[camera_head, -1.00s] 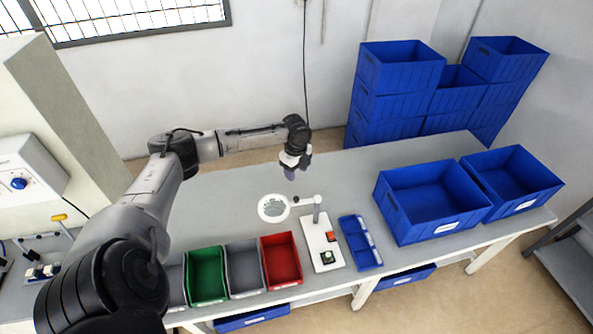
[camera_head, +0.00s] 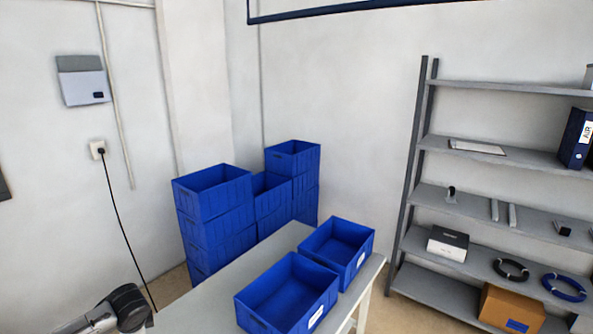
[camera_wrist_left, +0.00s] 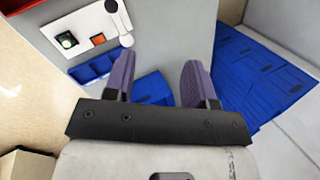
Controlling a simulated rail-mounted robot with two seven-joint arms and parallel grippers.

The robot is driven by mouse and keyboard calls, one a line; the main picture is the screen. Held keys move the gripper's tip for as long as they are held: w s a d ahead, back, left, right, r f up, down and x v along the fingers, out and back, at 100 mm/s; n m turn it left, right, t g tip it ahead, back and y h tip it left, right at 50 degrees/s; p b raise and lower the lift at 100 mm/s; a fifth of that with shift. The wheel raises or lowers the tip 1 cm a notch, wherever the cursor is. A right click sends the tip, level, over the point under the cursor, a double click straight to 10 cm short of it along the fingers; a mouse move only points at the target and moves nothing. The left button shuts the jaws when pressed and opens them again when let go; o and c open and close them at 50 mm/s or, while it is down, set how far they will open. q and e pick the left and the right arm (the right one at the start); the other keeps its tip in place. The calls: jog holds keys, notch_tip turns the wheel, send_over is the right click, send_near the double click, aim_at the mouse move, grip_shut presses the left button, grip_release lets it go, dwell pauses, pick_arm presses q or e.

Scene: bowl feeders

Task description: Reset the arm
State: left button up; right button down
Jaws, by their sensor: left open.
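In the left wrist view, my left gripper (camera_wrist_left: 160,80) is open, with its two purple fingers apart and nothing between them. It is above the grey table (camera_wrist_left: 165,30). A white plate with a green button and a red button (camera_wrist_left: 85,38) lies past the fingers at the upper left. A blue divided tray (camera_wrist_left: 95,72) is beside the left finger. In the head view, part of my left arm (camera_head: 122,308) shows at the bottom left edge, and its gripper is out of that picture. My right gripper is in neither view.
Two open blue bins, one nearer (camera_head: 285,293) and one farther (camera_head: 338,247), stand on the table (camera_head: 215,300) in the head view. Stacked blue crates (camera_head: 215,215) stand behind it. A metal shelf (camera_head: 470,200) with boxes and cable coils is on the right. A cord hangs on the wall.

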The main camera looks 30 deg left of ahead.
pick_arm(q)
jog(key=w+d+r+t, duration=0.2)
jog(key=d+t, duration=0.5)
jog(key=d, duration=1.7)
jog(key=s+d+f+n+g+h, duration=0.1)
jog(key=s+d+f+n+h, duration=0.1)
jog(key=s+d+f, duration=0.45)
jog(key=s+d+f+n+g+h, duration=0.15)
jog(key=s+d, duration=0.25)
jog(key=s, duration=0.6)
jog(key=s+d+f+n+g+h, duration=0.1)
jog(key=s+d+f+g, duration=0.1)
jog(key=s+d+f, duration=0.45)
jog(key=w+a+r+p+v, duration=0.1)
jog(key=w+p+v, duration=0.2)
jog(key=p+v, duration=1.3)
jog(key=shift+a+r+p, duration=0.25)
jog(key=shift+r+p, duration=0.05)
jog(key=shift+r, duration=0.3)
jog(key=shift+s, duration=0.15)
